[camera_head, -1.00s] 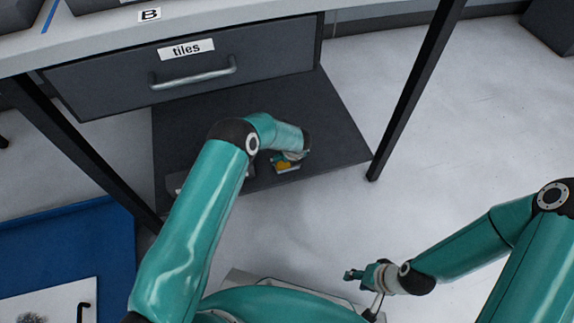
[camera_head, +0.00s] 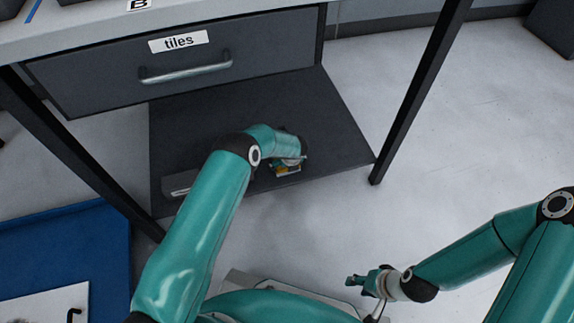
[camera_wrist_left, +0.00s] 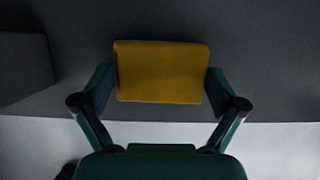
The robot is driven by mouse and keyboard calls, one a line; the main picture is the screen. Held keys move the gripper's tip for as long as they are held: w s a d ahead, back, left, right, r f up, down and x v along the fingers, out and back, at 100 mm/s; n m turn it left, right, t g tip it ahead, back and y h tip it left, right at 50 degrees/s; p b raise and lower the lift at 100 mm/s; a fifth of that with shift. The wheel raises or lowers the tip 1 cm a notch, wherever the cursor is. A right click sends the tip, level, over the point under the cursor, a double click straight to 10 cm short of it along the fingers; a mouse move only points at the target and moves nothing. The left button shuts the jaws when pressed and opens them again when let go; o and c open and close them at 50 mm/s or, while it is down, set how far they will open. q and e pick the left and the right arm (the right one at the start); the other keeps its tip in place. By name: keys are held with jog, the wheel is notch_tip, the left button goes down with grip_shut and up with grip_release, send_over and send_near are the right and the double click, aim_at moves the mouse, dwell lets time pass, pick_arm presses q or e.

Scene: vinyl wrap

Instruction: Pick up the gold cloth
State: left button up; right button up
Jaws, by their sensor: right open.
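The gold cloth (camera_wrist_left: 161,72) is a folded rectangular block on the dark lower shelf (camera_head: 335,135). In the head view only a small part of the cloth (camera_head: 289,170) shows below my left gripper (camera_head: 290,160), near the shelf's front edge. In the left wrist view my left gripper (camera_wrist_left: 160,92) is open, with one finger on each side of the cloth; I cannot tell whether they touch it. My right gripper (camera_head: 356,281) is open and empty, low over the floor at the lower right.
A grey box (camera_head: 180,184) sits on the shelf to the left of the cloth. The closed tiles drawer (camera_head: 185,72) hangs above the shelf. Dark table legs (camera_head: 415,95) stand at both sides. A blue mat (camera_head: 75,245) lies at the lower left.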

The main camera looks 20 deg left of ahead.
pick_arm(q)
jog(key=c, duration=0.4)
jog(key=shift+r, duration=0.1)
notch_tip(320, 180, up, 10)
jog(key=p, duration=0.4)
